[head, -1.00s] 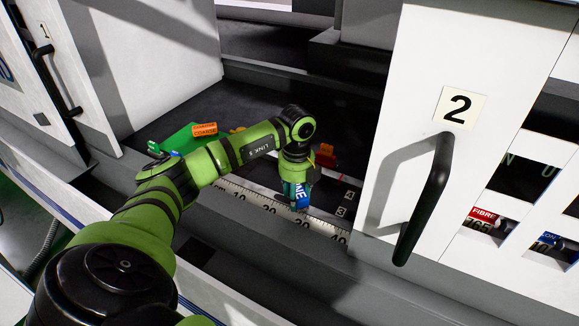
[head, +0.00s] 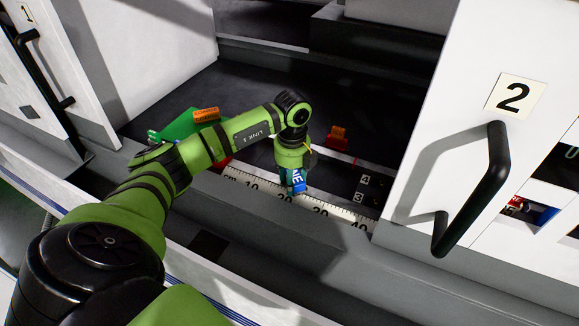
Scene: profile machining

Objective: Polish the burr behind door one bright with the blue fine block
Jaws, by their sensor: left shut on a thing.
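My left gripper (head: 295,172) reaches in through the opening between the two doors and points down. It is shut on the blue fine block (head: 298,183), whose white lettering partly shows. The block is low over the ruler, between the 10 and 20 marks or near 20; I cannot tell whether it touches anything. No burr can be made out; the gripper and block hide the spot beneath them. Door one (head: 85,60), labelled 1, stands at the left. My right gripper is not in view.
An orange block (head: 206,115) lies on a green piece (head: 182,138) at the left of the dark bed (head: 250,95). A red-orange part (head: 338,138) stands behind the ruler (head: 328,211). Door two (head: 465,110) with its black handle (head: 490,190) bounds the right.

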